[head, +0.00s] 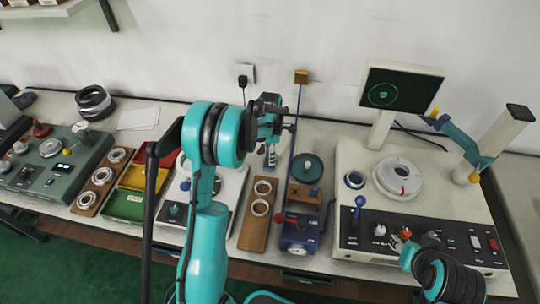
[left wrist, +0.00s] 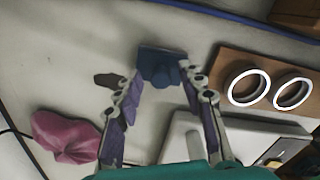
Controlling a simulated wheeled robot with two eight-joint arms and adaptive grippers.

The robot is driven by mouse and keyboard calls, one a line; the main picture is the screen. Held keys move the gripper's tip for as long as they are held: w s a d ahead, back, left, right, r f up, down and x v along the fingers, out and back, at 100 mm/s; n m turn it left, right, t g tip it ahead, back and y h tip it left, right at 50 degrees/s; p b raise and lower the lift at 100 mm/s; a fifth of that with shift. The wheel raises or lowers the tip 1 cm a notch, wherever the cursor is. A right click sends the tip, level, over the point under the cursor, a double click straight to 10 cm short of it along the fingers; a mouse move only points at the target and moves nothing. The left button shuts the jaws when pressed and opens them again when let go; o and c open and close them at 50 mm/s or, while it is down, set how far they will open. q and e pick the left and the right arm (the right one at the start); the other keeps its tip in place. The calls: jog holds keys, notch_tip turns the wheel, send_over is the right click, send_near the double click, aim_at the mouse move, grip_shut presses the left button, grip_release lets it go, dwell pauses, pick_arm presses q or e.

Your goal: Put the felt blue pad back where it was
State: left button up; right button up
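The blue pad (left wrist: 160,70), a dark blue block with a wider flat part, is between the fingertips of my left gripper (left wrist: 163,80) in the left wrist view. The purple-lined fingers appear to meet its two sides. A dark patch like its shadow lies apart to the left, so it seems raised above the pale bench.
A pink cloth-like lump (left wrist: 66,136) lies left of the left fingers. Red, yellow and green trays (head: 124,206) and a green console (head: 45,178) stand left. A blue stand (head: 298,236) and the large white measuring station (head: 340,190) stand right.

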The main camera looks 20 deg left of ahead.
pick_arm(q)
jog(key=s+d+r+m+t+p, duration=0.1)
jog(key=s+d+r+m, duration=0.15)
jog(key=r, duration=0.65)
jog(key=s+d+r+m+t+p, duration=0.15)
jog(key=s+r+m, duration=0.25)
jog(key=r, duration=0.6)
jog(key=s+d+m+t, duration=0.2)
jog(key=s+d+m, duration=0.1)
jog(key=s+m, duration=0.6)
jog(key=s+d+r+m+t, duration=0.1)
jog(key=s+d+m, duration=0.3)
jog(key=s+m, duration=0.5)
jog(key=shift+s+d+r+m+t, duration=0.25)
jog(key=shift+m+t, duration=0.3)
jog(key=shift+t, duration=0.3)
notch_tip(320, 180, down, 2)
jog(key=shift+f+b, duration=0.1)
jog(key=shift+b, duration=0.9)
